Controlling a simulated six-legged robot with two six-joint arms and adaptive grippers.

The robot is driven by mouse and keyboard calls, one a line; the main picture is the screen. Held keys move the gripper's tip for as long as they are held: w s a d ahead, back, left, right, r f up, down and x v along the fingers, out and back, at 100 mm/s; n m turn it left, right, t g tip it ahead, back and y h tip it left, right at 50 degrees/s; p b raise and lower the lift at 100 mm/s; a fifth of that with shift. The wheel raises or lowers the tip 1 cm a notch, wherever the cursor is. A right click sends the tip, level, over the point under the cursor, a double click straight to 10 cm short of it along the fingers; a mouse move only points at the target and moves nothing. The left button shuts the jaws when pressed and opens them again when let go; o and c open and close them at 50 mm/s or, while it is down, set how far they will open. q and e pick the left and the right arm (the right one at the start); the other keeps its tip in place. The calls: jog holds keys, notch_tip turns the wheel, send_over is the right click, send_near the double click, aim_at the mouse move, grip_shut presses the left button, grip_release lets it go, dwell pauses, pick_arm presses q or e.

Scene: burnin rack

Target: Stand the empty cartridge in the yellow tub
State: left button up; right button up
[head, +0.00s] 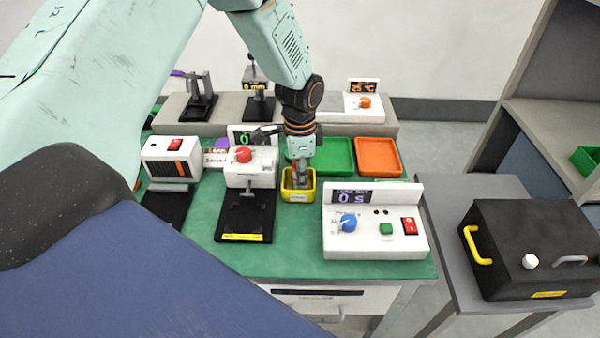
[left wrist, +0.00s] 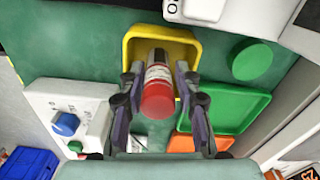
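The yellow tub (head: 299,196) stands on the green bench mat, left of the white control box with the blue knob. It also shows in the left wrist view (left wrist: 197,42), its inside facing me. The cartridge (left wrist: 158,85) has a red cap, a white label and a darker far end. Its cap points toward the wrist camera and its far end lies over the tub's inside; I cannot tell whether it touches the floor. My left gripper (head: 298,176) points down at the tub. Its fingers (left wrist: 158,72) close on both sides of the cartridge's body. My right gripper is out of view.
A green tray (head: 327,154) and an orange tray (head: 378,156) lie behind the tub. The white box with a blue knob (head: 348,223) stands close to its right, the red-knob fixture (head: 243,155) to its left. A black case (head: 530,245) sits on the side table.

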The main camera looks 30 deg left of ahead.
pick_arm(q)
notch_tip(320, 180, up, 12)
jog(key=shift+s+r+p, duration=0.15)
jog(key=shift+r+p, duration=0.05)
jog(key=shift+p, duration=0.5)
